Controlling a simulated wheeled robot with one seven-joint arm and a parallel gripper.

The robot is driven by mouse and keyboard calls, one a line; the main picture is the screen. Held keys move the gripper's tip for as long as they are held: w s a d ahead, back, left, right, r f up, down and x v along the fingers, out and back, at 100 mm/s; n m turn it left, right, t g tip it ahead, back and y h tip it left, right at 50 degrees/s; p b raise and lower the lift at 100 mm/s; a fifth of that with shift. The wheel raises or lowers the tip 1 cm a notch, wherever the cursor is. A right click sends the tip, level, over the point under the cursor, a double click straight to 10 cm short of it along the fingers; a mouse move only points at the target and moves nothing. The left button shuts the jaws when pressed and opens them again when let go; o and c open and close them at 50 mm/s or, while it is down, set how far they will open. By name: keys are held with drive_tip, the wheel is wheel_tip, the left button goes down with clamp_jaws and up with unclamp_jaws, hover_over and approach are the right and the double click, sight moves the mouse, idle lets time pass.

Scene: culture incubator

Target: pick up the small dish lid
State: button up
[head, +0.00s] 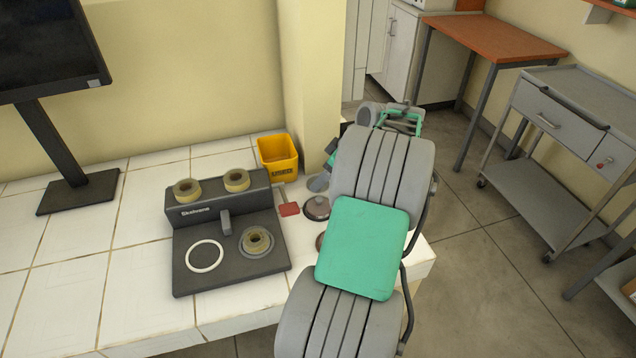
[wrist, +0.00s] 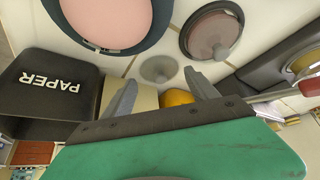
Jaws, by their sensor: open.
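In the wrist view a small round grey lid (wrist: 158,68) with a central knob lies on the white tiled surface. My gripper (wrist: 159,79) is open, its two grey fingers apart on either side of the line to this lid, with nothing between them. I cannot tell the remaining distance. A larger reddish lid (wrist: 210,33) with a grey knob and rim lies up and right of it.
A pink-filled round dish (wrist: 108,18) and a black PAPER bin (wrist: 45,97) lie close by in the wrist view.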

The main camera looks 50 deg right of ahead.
drive_tip(key=shift+x, duration=0.8)
drive_tip(key=shift+r, duration=0.1)
drive_tip(key=c, duration=1.2)
